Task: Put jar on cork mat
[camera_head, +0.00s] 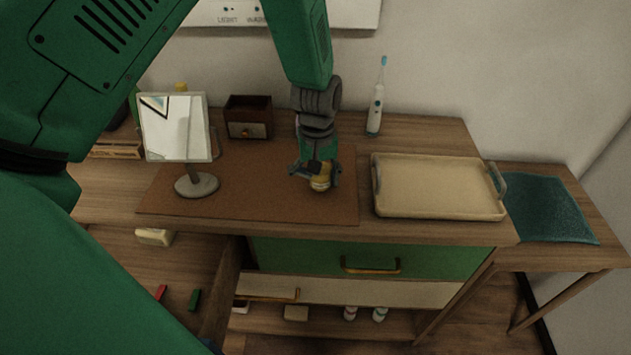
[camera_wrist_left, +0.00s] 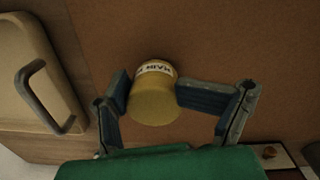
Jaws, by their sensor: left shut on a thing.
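The jar (camera_head: 320,181) is small and yellow with a pale label. In the left wrist view the jar (camera_wrist_left: 154,97) sits between the two blue-grey finger pads, with part of its label lettering showing. My left gripper (camera_head: 317,172) points down over the cork mat and is shut on the jar. The brown cork mat (camera_head: 260,190) lies flat on the dresser top and fills most of the left wrist view (camera_wrist_left: 220,40). The jar is over the mat; whether its base touches it is hard to tell. My right gripper is not in view.
A round-based mirror (camera_head: 197,185) stands on the mat's left part. A small wooden box (camera_head: 248,120) is behind. A cream tray (camera_head: 438,187) with grey handles lies to the right, and an electric toothbrush (camera_head: 376,105) stands behind it. The mat's front is clear.

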